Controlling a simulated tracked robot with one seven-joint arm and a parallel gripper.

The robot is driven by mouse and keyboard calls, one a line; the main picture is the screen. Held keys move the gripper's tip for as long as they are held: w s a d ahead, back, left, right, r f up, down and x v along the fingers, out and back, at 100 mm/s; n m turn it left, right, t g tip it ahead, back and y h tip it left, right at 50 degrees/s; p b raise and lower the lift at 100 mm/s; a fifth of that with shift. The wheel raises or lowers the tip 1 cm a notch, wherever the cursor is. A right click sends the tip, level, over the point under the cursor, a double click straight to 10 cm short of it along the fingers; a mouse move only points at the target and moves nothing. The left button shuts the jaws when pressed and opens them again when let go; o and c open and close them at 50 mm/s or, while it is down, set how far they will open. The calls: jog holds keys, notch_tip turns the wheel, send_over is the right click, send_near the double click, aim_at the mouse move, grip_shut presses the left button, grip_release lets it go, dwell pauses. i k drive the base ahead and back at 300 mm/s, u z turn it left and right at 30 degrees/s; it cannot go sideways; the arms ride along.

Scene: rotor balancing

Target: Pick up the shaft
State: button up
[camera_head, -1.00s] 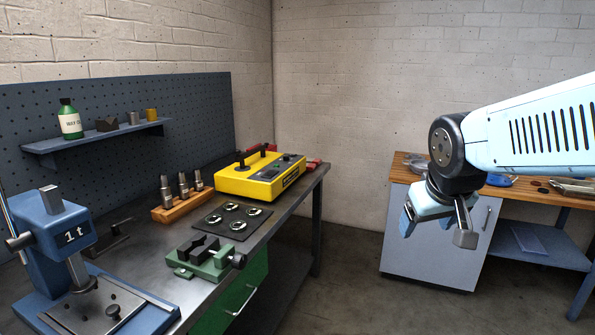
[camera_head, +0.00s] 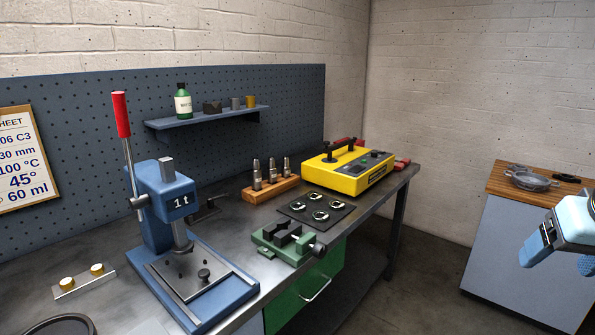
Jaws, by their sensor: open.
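No single shaft stands out clearly. Several upright stepped metal pieces (camera_head: 271,172) stand in a wooden block (camera_head: 262,191) on the bench; I cannot tell whether one of them is the shaft. My gripper (camera_head: 562,256) is at the right edge, partly cut off by the frame. Its jaws are open, pointing down, with nothing seen between them. It is in the air in front of the grey cabinet, well away from the bench and the wooden block.
The dark bench (camera_head: 232,230) carries a blue press (camera_head: 168,205) with a red-handled lever, a green vise (camera_head: 290,245), a black mat (camera_head: 315,212) with several rings and a yellow unit (camera_head: 345,175). A shelf (camera_head: 208,117) hangs above. Open floor lies between bench and grey cabinet (camera_head: 518,250).

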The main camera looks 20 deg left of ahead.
aim_at(285, 166)
jog(key=z, duration=0.45)
jog(key=k, duration=0.45)
jog(key=z, duration=0.8)
jog(key=k, duration=0.75)
jog(key=z, duration=0.25)
jog(key=i, duration=1.4)
jog(key=u, duration=0.8)
jog(key=i, duration=1.05)
jog(key=u, duration=0.7)
jog(key=i, duration=1.15)
jog(key=u, duration=1.1)
jog(key=i, duration=0.9)
jog(key=u, duration=0.75)
